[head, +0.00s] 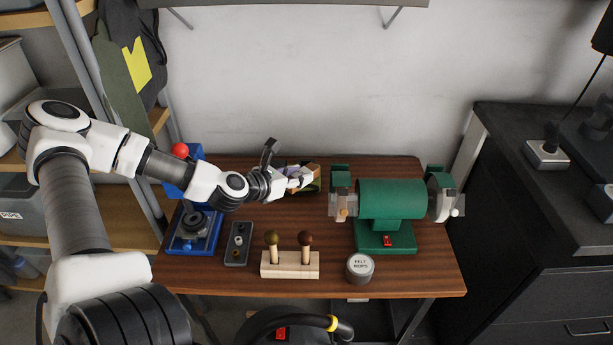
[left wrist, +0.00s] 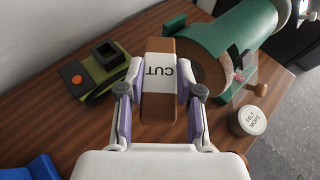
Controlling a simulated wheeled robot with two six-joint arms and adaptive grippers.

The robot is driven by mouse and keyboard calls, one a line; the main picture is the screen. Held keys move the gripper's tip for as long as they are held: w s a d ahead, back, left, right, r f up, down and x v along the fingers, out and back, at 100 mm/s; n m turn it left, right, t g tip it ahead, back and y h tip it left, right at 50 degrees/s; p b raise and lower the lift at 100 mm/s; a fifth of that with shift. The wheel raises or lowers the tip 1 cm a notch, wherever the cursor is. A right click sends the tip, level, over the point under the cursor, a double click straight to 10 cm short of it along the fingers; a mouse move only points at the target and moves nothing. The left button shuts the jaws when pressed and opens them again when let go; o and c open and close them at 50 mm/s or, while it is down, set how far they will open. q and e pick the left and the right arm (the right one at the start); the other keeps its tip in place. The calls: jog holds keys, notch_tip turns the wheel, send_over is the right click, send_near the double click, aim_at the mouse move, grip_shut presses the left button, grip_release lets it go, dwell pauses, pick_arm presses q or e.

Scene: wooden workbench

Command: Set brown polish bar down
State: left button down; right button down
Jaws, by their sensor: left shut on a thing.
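The brown polish bar (left wrist: 158,105) has a white label reading CUT. My left gripper (left wrist: 160,92) is shut on it, with one purple-lined finger on each side. In the head view the left gripper (head: 300,180) is over the back middle of the workbench (head: 220,280), left of the grinder, and partly hides the bar (head: 313,170). I cannot tell whether the bar touches the bench top. My right gripper is not in view.
The green bench grinder (head: 390,205) stands right of the bar. A green-and-black device with a red button (left wrist: 97,72) lies close by.

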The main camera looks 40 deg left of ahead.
pick_arm(q)
jog(key=f, duration=0.1)
jog(key=a+f+b, duration=0.1)
jog(key=f, duration=0.1)
jog(key=shift+s+a+f, duration=0.15)
jog(key=shift+a+f, duration=0.2)
jog(key=shift+f+b, duration=0.3)
jog(key=shift+b, duration=0.1)
jog(key=b, duration=1.4)
send_near(312, 214)
jog(key=shift+w+d+r, duration=0.1)
jog(key=shift+w+r, duration=0.25)
jog(key=shift+w, duration=0.4)
jog(key=w+b, duration=0.3)
jog(key=b, duration=0.3)
jog(key=shift+w+d+f, duration=0.1)
jog(key=shift+w+f, duration=0.05)
jog(key=shift+w+r+b, duration=0.25)
jog(key=shift+w+b, duration=0.35)
jog(key=shift+b, duration=0.1)
jog(key=w+b, duration=0.1)
jog(key=b, duration=0.1)
jog(key=w+b, duration=0.2)
jog(key=shift+w+d+f, duration=0.15)
jog(key=shift+w, duration=0.15)
jog(key=shift+d+f, duration=0.1)
jog(key=shift+f, duration=0.2)
